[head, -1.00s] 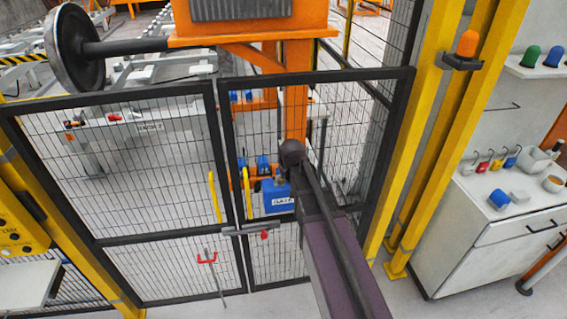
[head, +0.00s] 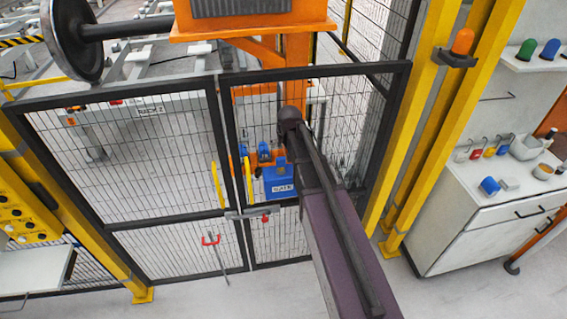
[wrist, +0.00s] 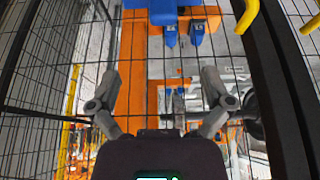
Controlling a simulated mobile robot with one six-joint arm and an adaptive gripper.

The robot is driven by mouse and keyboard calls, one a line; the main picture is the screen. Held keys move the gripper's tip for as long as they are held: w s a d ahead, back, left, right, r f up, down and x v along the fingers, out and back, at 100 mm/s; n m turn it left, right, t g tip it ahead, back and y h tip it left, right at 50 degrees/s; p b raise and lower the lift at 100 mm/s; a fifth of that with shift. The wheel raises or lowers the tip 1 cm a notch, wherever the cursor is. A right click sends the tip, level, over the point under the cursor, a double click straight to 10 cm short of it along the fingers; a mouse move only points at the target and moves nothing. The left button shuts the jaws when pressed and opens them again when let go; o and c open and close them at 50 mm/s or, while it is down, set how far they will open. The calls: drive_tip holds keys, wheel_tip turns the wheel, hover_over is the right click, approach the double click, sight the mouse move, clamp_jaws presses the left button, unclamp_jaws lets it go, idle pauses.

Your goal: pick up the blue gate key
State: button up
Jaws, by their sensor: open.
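A blue box with a white label (head: 279,186) sits by the orange post behind the gate mesh. Two small blue pieces (head: 264,152) stand above it; either may be the gate key, and I cannot tell which. In the wrist view, two blue tagged pieces (wrist: 171,35) and (wrist: 197,32) show just below the blue box (wrist: 163,8), near the top of the picture. My gripper (wrist: 160,75) is open and empty, its fingers spread wide, with the blue pieces beyond its tips. In the head view my arm hides my gripper.
The black-framed mesh gate (head: 170,220) has yellow handles (head: 216,184) and a red-tipped latch (head: 264,218). Mesh also stands left in the wrist view. A white cabinet (head: 480,235) with small coloured items stands at the right. Grey floor is clear in front.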

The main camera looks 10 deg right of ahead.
sight(281, 158)
drive_tip(key=shift+f, duration=0.1)
drive_tip(key=b+x, duration=0.8)
drive_tip(key=shift+f, duration=0.2)
idle(0.3)
drive_tip(key=shift+w, duration=0.1)
drive_tip(key=b+x, duration=0.3)
drive_tip(key=shift+a+f, duration=0.25)
drive_tip(key=shift+b+x, duration=0.85)
drive_tip(key=c, duration=1.2)
